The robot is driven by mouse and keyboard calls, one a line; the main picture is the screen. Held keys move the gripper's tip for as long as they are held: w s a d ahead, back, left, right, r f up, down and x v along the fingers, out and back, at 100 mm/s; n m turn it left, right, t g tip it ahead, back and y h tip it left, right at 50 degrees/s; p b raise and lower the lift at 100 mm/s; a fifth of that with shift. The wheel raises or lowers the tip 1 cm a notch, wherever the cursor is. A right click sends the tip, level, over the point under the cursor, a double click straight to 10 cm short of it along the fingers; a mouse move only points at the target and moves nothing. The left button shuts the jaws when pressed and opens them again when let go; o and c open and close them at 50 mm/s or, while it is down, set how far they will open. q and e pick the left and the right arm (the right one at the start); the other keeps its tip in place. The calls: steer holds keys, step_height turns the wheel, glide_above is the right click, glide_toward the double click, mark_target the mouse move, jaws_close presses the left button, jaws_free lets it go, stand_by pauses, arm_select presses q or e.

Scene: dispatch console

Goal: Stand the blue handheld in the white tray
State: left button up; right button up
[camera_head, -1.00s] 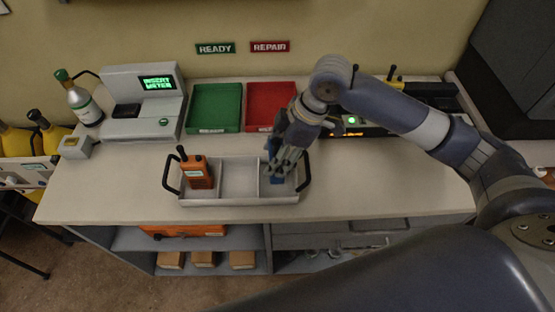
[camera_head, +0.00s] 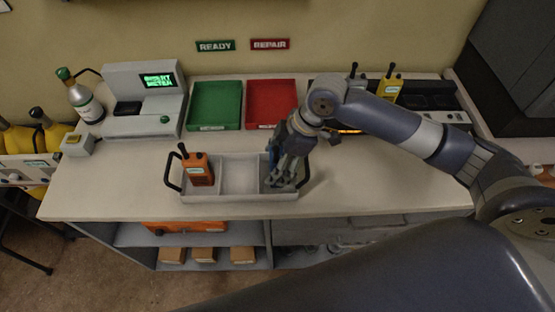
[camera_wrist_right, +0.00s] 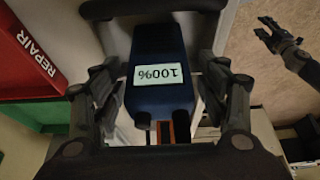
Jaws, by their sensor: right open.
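The white tray (camera_head: 240,198) with black end handles stands near the table's front edge. An orange handheld (camera_head: 199,170) stands upright in its left compartment; the middle compartment is empty. My right gripper (camera_head: 282,178) is down at the right compartment. In the right wrist view the blue handheld (camera_wrist_right: 160,60), with a "100%" label, is between the open fingers of my right gripper (camera_wrist_right: 165,112). It looks upright there; its base is hidden. My left gripper (camera_wrist_right: 268,32) shows small at the upper right of that view, away from the tray, its fingers apart.
Behind the tray are a green bin (camera_head: 214,105) and a red bin (camera_head: 271,103). A meter with a screen (camera_head: 144,100) and a bottle (camera_head: 80,98) are at the left. A yellow handheld (camera_head: 390,88) stands at the back right. The table right of the tray is clear.

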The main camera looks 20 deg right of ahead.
steer(key=b+v, duration=0.1)
steer(key=v, duration=1.1)
steer(key=shift+b, duration=0.35)
steer(key=shift+r, duration=0.15)
